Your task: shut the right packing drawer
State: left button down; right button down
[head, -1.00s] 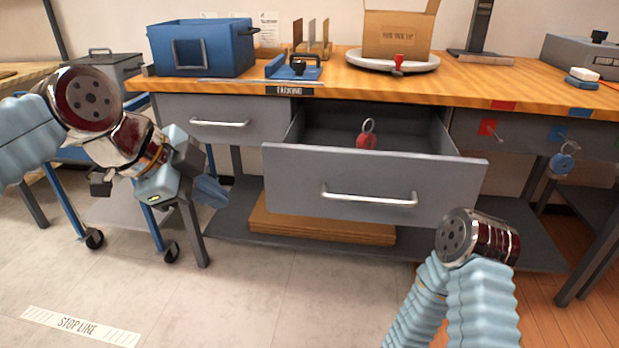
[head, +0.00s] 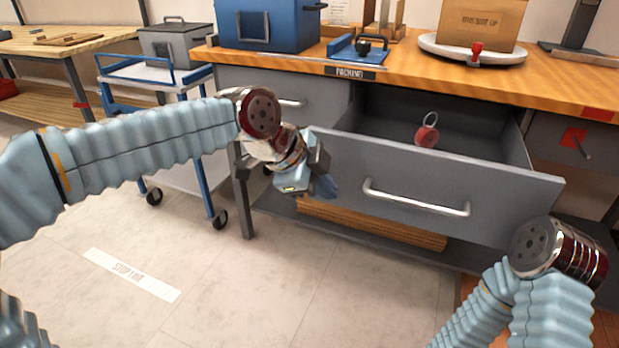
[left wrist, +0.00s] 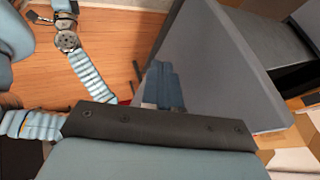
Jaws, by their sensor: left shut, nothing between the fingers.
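The right packing drawer (head: 500,184) stands pulled out from under the wooden workbench, with a grey front and a silver bar handle (head: 415,200). A red tag with a ring (head: 427,132) lies inside it. My left gripper (head: 326,186) is shut and empty, just in front of the left end of the drawer front; whether they touch is not clear. In the left wrist view the shut blue-grey fingers (left wrist: 163,88) show beside the grey drawer front (left wrist: 215,75). My right arm shows at the lower right of the head view, but its fingers are out of sight.
The left packing drawer, with its handle (head: 290,103), is closed. A blue-framed cart (head: 160,75) stands left of the bench. The floor in front is clear.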

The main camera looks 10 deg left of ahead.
pick_arm(q)
jog(key=shift+w+d, duration=0.15)
jog(key=shift+w, duration=0.55)
jog(key=shift+w+d, duration=0.15)
jog(key=shift+w, duration=0.5)
pick_arm(e)
jog(key=shift+a+r, duration=0.1)
jog(key=shift+r, duration=0.25)
